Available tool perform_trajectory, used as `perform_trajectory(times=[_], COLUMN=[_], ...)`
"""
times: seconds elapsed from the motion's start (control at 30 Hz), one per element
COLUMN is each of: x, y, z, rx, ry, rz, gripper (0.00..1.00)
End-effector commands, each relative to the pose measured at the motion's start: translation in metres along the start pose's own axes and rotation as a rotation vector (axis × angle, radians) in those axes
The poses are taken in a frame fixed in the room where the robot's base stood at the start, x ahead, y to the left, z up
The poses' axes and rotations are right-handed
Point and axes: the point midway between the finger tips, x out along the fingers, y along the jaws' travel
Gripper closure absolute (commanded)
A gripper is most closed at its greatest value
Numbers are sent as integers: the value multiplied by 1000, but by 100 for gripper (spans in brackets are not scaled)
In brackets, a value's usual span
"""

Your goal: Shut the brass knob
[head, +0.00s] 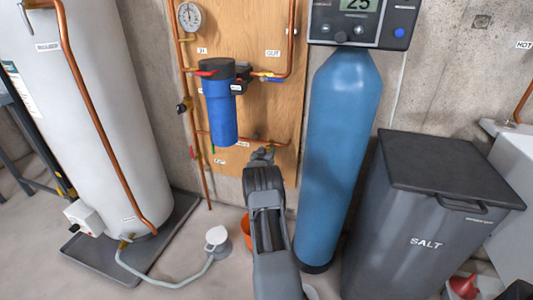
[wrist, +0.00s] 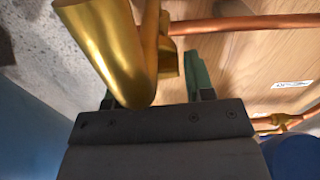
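A brass valve fitting (wrist: 105,42) fills the upper left of the wrist view, very close to the camera. Its wide rounded spout overlaps the left finger and the edge of my gripper's body. A narrower brass part (wrist: 167,58), which may be the knob, shows between the two green fingers. My gripper (wrist: 155,80) is open, with a gap visible beside that part. I cannot tell whether anything touches. In the head view my gripper (head: 262,154) is at the lower board, just below a small fitting on the copper pipe (head: 230,140). The knob's setting cannot be read.
A blue filter housing (head: 221,105) hangs left above my gripper. A tall blue tank (head: 338,150) stands close on the right, with a dark salt bin (head: 430,225) beyond. A white heater tank (head: 85,110) is at left. An orange bucket (head: 246,230) sits below my arm.

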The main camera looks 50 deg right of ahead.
Motion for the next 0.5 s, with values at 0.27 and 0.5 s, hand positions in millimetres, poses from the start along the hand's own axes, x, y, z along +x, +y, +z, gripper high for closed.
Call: perform_trajectory(times=[0.27,0.5], x=[0,0], y=[0,0], z=[0,3], rx=[0,37], ry=[0,0], rz=[0,0], gripper=[78,85])
